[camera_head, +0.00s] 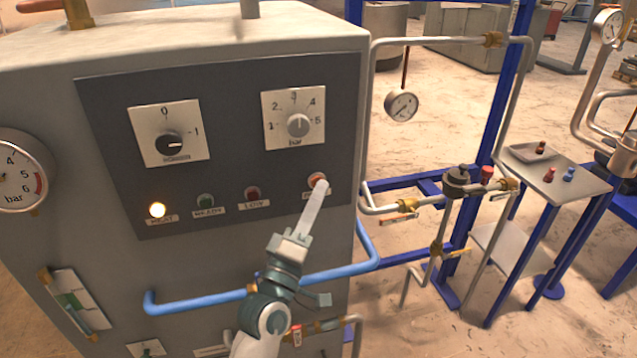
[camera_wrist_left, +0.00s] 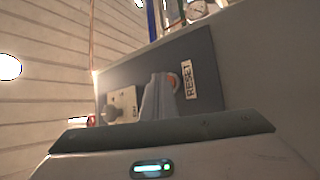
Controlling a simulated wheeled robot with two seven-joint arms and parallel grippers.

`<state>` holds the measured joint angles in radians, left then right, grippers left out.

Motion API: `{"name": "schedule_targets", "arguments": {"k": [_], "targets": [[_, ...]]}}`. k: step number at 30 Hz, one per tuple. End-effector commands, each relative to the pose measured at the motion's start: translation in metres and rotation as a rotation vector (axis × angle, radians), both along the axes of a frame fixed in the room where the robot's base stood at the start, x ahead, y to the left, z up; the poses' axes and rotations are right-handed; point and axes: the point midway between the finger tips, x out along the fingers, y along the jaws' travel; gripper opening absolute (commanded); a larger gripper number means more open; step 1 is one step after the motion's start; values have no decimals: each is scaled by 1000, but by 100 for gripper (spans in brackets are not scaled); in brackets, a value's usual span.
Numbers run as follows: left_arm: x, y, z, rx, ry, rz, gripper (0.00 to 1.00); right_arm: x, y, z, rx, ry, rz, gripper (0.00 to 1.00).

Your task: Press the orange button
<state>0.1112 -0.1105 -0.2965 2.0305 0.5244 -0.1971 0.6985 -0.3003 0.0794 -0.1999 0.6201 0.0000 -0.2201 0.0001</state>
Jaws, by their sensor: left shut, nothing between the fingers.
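The orange button (camera_head: 316,180) sits at the lower right of the dark control panel on the grey cabinet. In the left wrist view the button (camera_wrist_left: 173,82) shows beside a RESET label (camera_wrist_left: 187,80). My left gripper (camera_head: 322,188) is shut and empty, and its fingertips are at the button. They cover part of it and its label in the head view. In the left wrist view the shut fingers (camera_wrist_left: 158,97) overlap the button's edge. I cannot tell whether the tips touch it or whether it is pushed in. My right gripper is not in view.
The dark panel (camera_head: 250,95) also holds a two-position knob (camera_head: 168,144), a bar knob (camera_head: 298,125), a lit HEAT lamp (camera_head: 157,210), and green and red lamps. A blue pipe (camera_head: 205,303) runs across the cabinet below. Pipework and a small table (camera_head: 555,172) stand at right.

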Motion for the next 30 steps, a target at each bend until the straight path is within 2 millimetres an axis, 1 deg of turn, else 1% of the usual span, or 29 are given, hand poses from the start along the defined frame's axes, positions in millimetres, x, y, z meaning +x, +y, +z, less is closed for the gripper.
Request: {"name": "schedule_targets", "arguments": {"k": [9, 23, 30], "targets": [[-12, -4, 0, 0, 1, 0, 0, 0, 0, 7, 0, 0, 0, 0], [-15, -5, 0, 0, 0, 0, 0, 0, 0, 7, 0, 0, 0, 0], [-29, -9, 1, -1, 1, 0, 0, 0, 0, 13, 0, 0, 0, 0]]}}
